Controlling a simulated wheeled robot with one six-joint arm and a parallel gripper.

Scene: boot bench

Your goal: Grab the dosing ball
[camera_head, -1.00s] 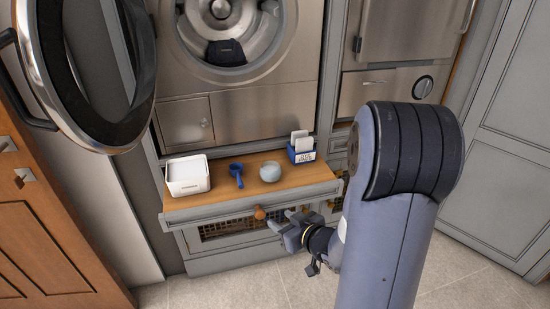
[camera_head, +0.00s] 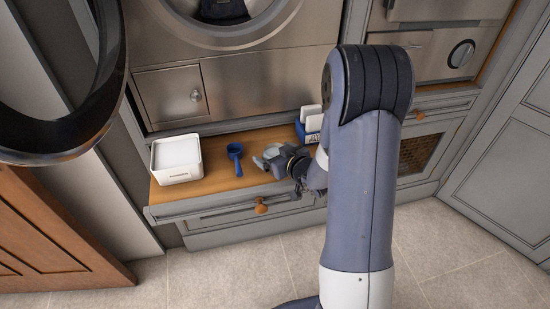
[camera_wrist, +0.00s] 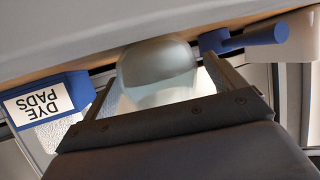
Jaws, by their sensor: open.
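The dosing ball (camera_head: 272,150) is a pale grey-blue translucent ball on the wooden shelf (camera_head: 215,193) of the pulled-out bench, partly hidden by my gripper. My gripper (camera_head: 266,160) is open and low over the shelf at the ball, coming from the right. In the wrist view, the ball (camera_wrist: 157,68) sits between the two spread fingers of my gripper (camera_wrist: 162,76). I cannot tell whether either finger touches it.
A blue scoop (camera_head: 235,155) lies just left of the ball, and a white powder box (camera_head: 177,160) stands further left. A blue dye pads box (camera_head: 311,127) stands close at the right. The open round washer door (camera_head: 60,120) hangs at left.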

